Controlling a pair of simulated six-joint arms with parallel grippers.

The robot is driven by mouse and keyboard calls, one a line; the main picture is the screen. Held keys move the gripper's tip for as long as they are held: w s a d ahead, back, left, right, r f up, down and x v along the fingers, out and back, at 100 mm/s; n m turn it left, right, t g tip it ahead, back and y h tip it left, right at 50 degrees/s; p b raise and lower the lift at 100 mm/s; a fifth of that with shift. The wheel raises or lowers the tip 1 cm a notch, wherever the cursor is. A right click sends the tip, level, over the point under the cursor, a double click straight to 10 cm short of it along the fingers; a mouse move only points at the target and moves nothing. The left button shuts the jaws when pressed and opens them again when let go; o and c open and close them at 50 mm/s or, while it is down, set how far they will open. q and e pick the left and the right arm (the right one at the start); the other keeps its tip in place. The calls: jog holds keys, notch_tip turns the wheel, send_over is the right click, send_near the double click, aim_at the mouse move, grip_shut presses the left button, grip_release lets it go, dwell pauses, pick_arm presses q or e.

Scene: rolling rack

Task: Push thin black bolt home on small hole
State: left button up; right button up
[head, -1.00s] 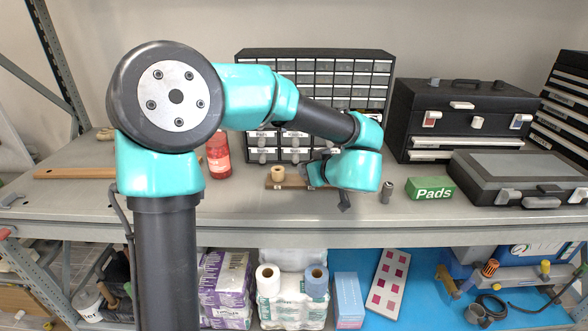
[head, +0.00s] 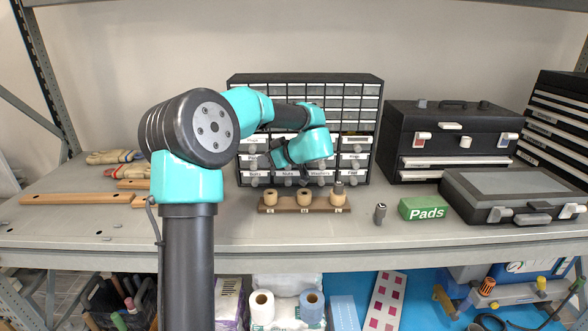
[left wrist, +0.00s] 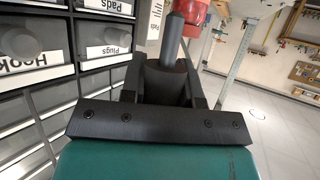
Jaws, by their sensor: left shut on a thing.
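My left gripper (head: 275,153) is in the air above and behind the left end of a brown board, in front of the drawer cabinet. In the left wrist view, my left gripper (left wrist: 172,78) is shut on a thin dark bolt (left wrist: 174,38), which sticks out past the fingers. The board (head: 287,208) carries three pale wooden rings: a left one (head: 270,198), a middle one (head: 304,198) and a right one (head: 338,200). A grey bolt (head: 339,186) stands upright in the right ring. The left and middle rings show no bolt. My right gripper is out of view.
Another grey bolt (head: 380,214) stands on the bench beside a green Pads box (head: 424,208). A drawer cabinet (head: 360,100) rises close behind the board. Black cases (head: 447,140) fill the right. A red container (left wrist: 191,18) shows beyond the held bolt.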

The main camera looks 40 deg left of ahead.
aim_at(272, 172)
pick_arm(q)
jog(key=shift+a+r, duration=0.1)
jog(key=shift+a, duration=0.6)
jog(key=shift+n, duration=0.3)
jog(key=shift+f, duration=2.85)
jog(key=shift+f, duration=0.45)
jog(key=shift+r, duration=0.2)
jog(key=shift+f, duration=0.55)
jog(key=o, duration=1)
jog(key=shift+g, duration=0.3)
jog(key=shift+f, duration=0.1)
